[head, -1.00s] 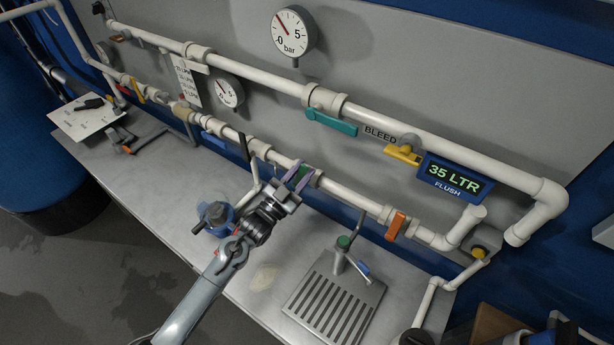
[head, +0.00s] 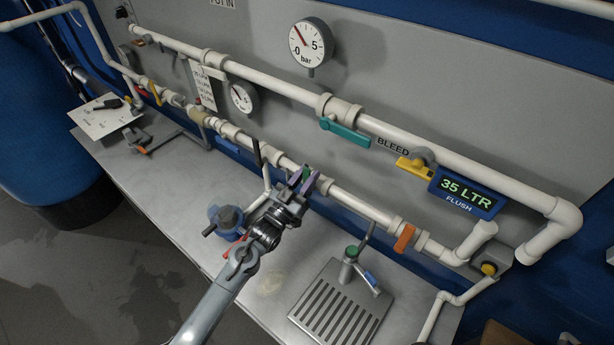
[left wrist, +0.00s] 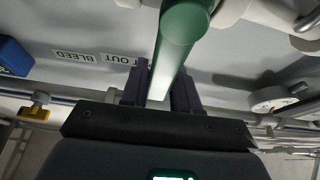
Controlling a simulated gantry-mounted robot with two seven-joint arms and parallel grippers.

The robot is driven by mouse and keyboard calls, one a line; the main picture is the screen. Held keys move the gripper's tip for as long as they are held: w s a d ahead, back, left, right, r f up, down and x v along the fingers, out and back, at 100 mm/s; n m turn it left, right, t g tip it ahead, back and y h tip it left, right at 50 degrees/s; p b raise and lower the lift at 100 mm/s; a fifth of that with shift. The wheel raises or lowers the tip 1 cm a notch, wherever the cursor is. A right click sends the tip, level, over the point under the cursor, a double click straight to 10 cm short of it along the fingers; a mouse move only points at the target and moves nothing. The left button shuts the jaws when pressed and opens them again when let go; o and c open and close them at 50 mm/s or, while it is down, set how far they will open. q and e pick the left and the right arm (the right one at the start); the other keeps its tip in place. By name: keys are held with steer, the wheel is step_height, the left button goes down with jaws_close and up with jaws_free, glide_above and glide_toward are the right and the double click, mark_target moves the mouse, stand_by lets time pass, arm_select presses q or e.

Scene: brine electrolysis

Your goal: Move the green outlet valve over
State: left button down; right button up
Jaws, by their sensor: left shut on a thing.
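The green outlet valve handle (left wrist: 182,35) comes down from the top middle of the left wrist view, with its lower end between the two dark fingers of my left gripper (left wrist: 160,88). My left gripper is shut on this handle. In the head view my left gripper (head: 303,183) is at the lower white pipe (head: 355,204), near the middle of the bench. Only a little green shows between its fingers there; the fingers hide most of the handle. My right gripper is not in view.
A teal-handled valve (head: 345,135) and yellow bleed valve (head: 415,168) are on the upper pipe. An orange handle (head: 404,238) is right of my gripper. A blue-and-grey device (head: 226,217) stands left of my arm. A small tap (head: 350,258) stands by the drain grate (head: 340,310).

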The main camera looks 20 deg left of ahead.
arm_select(q)
steer(key=c, duration=0.9)
jaws_free()
steer(key=shift+s, duration=0.1)
steer(key=shift+b+v, duration=0.5)
steer(key=shift+v, duration=4.85)
